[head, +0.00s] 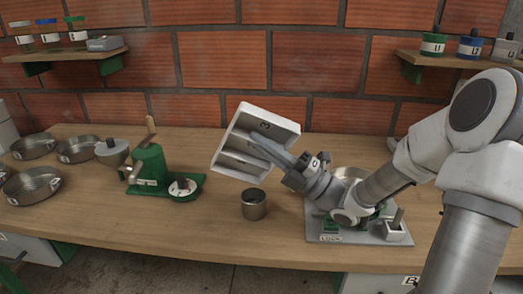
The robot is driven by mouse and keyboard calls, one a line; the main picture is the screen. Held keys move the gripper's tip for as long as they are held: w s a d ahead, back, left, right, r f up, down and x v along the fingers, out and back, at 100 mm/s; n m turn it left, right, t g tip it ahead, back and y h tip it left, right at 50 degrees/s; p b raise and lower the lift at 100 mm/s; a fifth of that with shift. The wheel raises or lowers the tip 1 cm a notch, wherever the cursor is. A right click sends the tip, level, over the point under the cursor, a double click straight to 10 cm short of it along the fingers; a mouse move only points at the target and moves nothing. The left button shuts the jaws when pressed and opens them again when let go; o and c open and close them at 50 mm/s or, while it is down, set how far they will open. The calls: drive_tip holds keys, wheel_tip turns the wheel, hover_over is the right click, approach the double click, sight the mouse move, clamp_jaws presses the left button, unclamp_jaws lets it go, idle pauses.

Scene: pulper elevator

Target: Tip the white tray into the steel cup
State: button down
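The white tray (234,128) is a rectangular tray with divided compartments and a dark mark like a 3. It is held tilted in the air, above and slightly left of the steel cup. My gripper (268,144) reaches in from the right, and its end overlaps the tray's right side. The fingertips are hidden against the tray, but the raised tray appears held by it. The steel cup (254,206) stands upright on the wooden table, below the tray and apart from it. What is in the tray or the cup is too small to tell.
A green hand-cranked machine (150,166) stands left of the cup on the table (110,215). Several round metal pans (33,186) sit at far left. A grey-based device (345,234) lies under my arm. Shelves with jars hang on the brick wall (320,65).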

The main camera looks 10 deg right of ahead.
drive_tip(key=shift+s+a+f+n+g+y+b, duration=0.2)
drive_tip(key=shift+s+n+g+y+b, duration=0.25)
drive_tip(key=shift+n+b, duration=0.45)
drive_tip(key=shift+s+a+f+n+g+y+b, duration=0.15)
drive_tip(key=shift+s+n+g+y+b, duration=0.25)
drive_tip(key=shift+s+n+b, duration=0.45)
drive_tip(key=shift+s+a+f+n+g+y+b, duration=0.2)
drive_tip(key=shift+n+g+y+b, duration=0.2)
drive_tip(key=shift+n+b, duration=0.55)
drive_tip(key=shift+r, duration=0.1)
